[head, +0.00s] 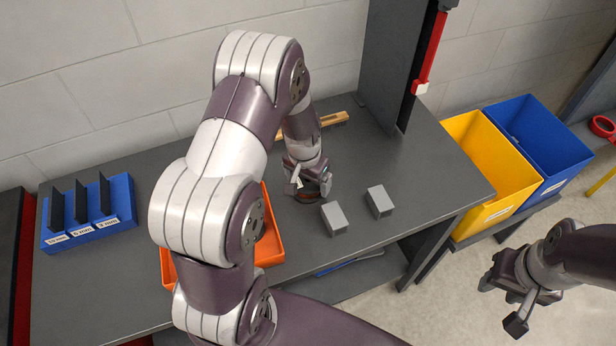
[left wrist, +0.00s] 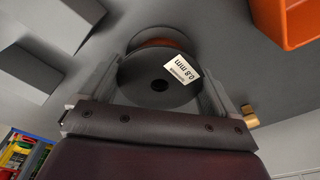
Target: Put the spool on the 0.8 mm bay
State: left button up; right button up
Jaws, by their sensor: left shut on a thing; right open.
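A dark spool (left wrist: 138,84) with an orange-brown winding and a white "0.8 mm" label sits between the fingers of my left gripper (head: 310,186), which is shut on it. In the head view the spool (head: 309,197) is mostly hidden by the gripper, low over the grey bench; I cannot tell whether it touches. A blue rack (head: 90,232) with dark upright dividers and small white labels stands at the bench's left end. I cannot read a 0.8 mm bay label there with certainty. My right gripper (head: 503,300) is open and empty, right of the bench.
Two grey blocks (head: 335,217) (head: 379,201) stand right of the left gripper. An orange tray (head: 268,252) is partly behind my left arm. A wooden-handled item (head: 333,119) lies at the back. Yellow (head: 490,160) and blue (head: 541,140) bins stand right of the bench.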

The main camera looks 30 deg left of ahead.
pick_arm(q)
jog(key=shift+w+f, duration=0.15)
jog(key=shift+f, duration=0.05)
jog(key=o, duration=1.3)
jog(key=shift+r, duration=0.1)
jog(key=shift+c, duration=0.2)
